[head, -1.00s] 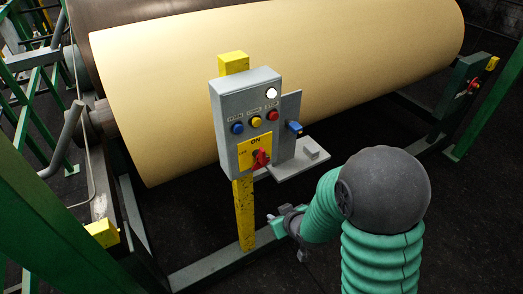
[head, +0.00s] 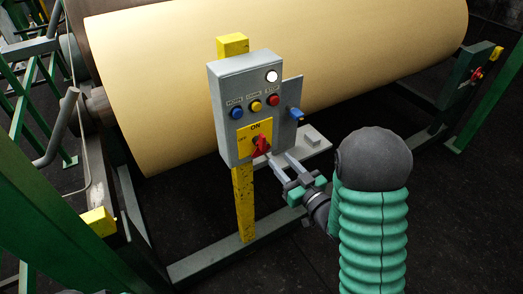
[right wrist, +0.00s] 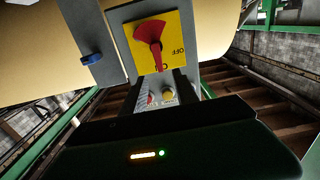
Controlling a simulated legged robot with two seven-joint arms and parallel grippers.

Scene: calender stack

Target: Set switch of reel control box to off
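The grey reel control box (head: 232,90) stands on a yellow post. A yellow plate on its lower front carries the red switch (head: 262,145) with ON and OFF labels. In the right wrist view the red switch (right wrist: 149,32) shows upside down, and its narrow end points toward the ON label. My right gripper (head: 279,157) is just below and right of the switch, its two fingers apart and nothing between them. In the right wrist view the gripper (right wrist: 156,85) has its dark fingers on either side of the switch's line, short of it. My left gripper is not in view.
Blue, yellow and red buttons (head: 274,100) and a lit white lamp (head: 272,76) sit above the switch. A grey side bracket with a blue knob (head: 295,113) and a small shelf (head: 308,146) are beside the box. A large cream roll (head: 380,50) lies behind.

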